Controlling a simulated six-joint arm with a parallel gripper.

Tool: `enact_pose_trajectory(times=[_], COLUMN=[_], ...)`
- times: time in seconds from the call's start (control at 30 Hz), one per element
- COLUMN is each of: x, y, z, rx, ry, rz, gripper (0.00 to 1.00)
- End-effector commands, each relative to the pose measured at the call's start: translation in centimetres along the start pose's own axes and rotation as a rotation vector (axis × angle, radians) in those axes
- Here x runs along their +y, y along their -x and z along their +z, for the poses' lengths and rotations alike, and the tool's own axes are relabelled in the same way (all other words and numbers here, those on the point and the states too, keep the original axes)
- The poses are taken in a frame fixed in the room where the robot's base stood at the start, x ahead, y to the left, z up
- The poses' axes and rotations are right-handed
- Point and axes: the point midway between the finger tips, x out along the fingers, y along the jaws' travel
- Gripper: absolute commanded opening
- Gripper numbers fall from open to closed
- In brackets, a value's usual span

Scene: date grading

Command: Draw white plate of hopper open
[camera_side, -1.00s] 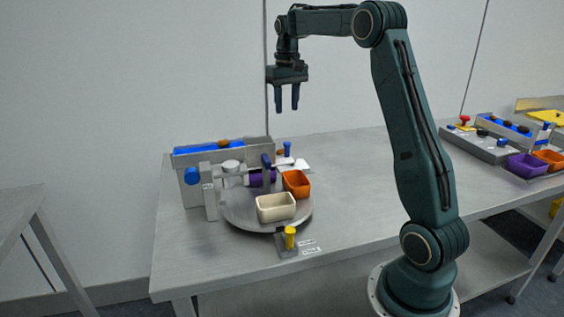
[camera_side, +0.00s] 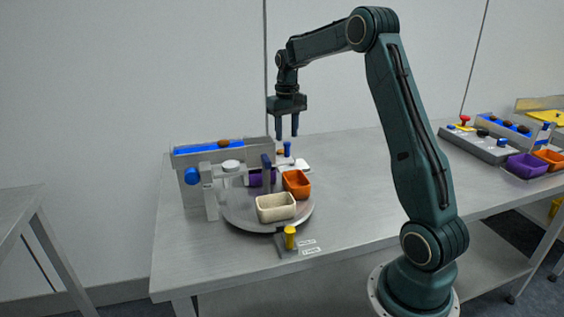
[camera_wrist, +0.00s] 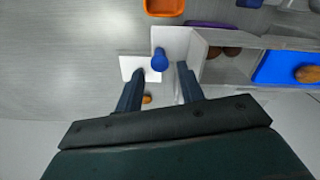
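The hopper (camera_side: 225,158) is a grey trough with a blue bed at the back left of the table. The white plate (camera_side: 303,166) shows at its right end, with an upright blue knob (camera_side: 287,149). In the wrist view the white plate (camera_wrist: 132,66) and blue knob (camera_wrist: 159,62) lie beyond my fingertips, next to the hopper's grey wall (camera_wrist: 197,58). My gripper (camera_side: 287,136) points down above the knob, fingers apart and empty. In the wrist view my gripper (camera_wrist: 160,75) has a finger on each side of the knob's line, apart from it.
A round turntable (camera_side: 238,218) carries an orange bin (camera_side: 296,184), a cream bin (camera_side: 276,208) and a purple bin (camera_side: 262,178). A yellow knob (camera_side: 290,238) stands at the front. Brown dates (camera_wrist: 307,74) lie in the hopper.

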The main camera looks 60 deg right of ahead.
Motion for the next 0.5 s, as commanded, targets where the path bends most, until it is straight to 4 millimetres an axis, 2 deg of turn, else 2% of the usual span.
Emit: enact_pose_trajectory(times=[0.2,0.5], x=[0.0,0.0], y=[-3.2,-5.2], z=[0.0,0.0], rx=[-0.002,0.0], ry=[0.0,0.0], rz=[0.0,0.0], gripper=[0.38,0.38])
